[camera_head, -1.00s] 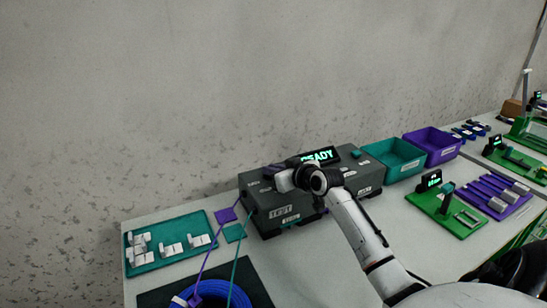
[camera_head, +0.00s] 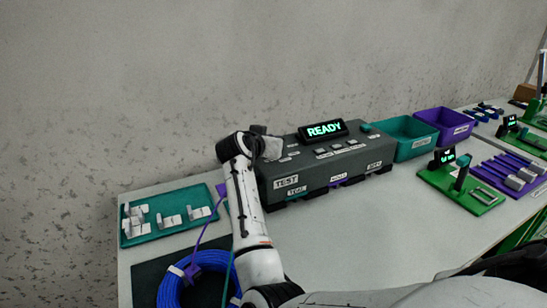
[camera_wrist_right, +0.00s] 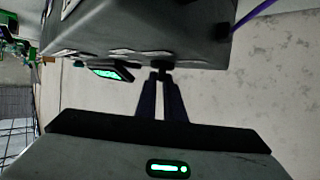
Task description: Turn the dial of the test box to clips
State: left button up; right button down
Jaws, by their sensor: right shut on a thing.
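The dark grey test box (camera_head: 325,178) stands on the table against the wall, with "TEST" on its front and a lit screen (camera_head: 325,130) reading READY in green. My right arm reaches over the box's left end in the head view, and the gripper's body hides the dial there. In the right wrist view the right gripper (camera_wrist_right: 161,80) has its two dark fingers close together on a small dark knob, the dial (camera_wrist_right: 161,68), on the box's top face (camera_wrist_right: 190,54). The dial's pointer and setting cannot be read. My left gripper is not in view.
A coiled blue cable (camera_head: 170,288) lies on a dark mat at the front left. A teal tray (camera_head: 140,237) with white clips is at the left. Teal (camera_head: 411,152) and purple (camera_head: 443,137) bins stand right of the box. The table before the box is clear.

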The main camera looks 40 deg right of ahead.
jog(key=m+g+b, duration=0.1)
jog(key=g+b, duration=0.1)
jog(key=b, duration=0.1)
jog(key=m+h+b, duration=0.1)
jog(key=shift+w+a+f+m+g, duration=0.1)
jog(key=shift+w+f+m+g, duration=0.2)
jog(key=shift+f+g, duration=0.1)
jog(key=m+g+b, duration=0.2)
jog(key=g+b, duration=0.1)
jog(key=shift+w+r+m, duration=0.1)
jog(key=shift+r+m, duration=0.15)
jog(key=shift+m, duration=0.05)
jog(key=shift+g+b, duration=0.3)
jog(key=shift+m, duration=0.3)
jog(key=c, duration=1.9)
grip_release()
jog(key=shift+c, duration=0.2)
jog(key=shift+o, duration=0.4)
jog(key=shift+r, duration=0.1)
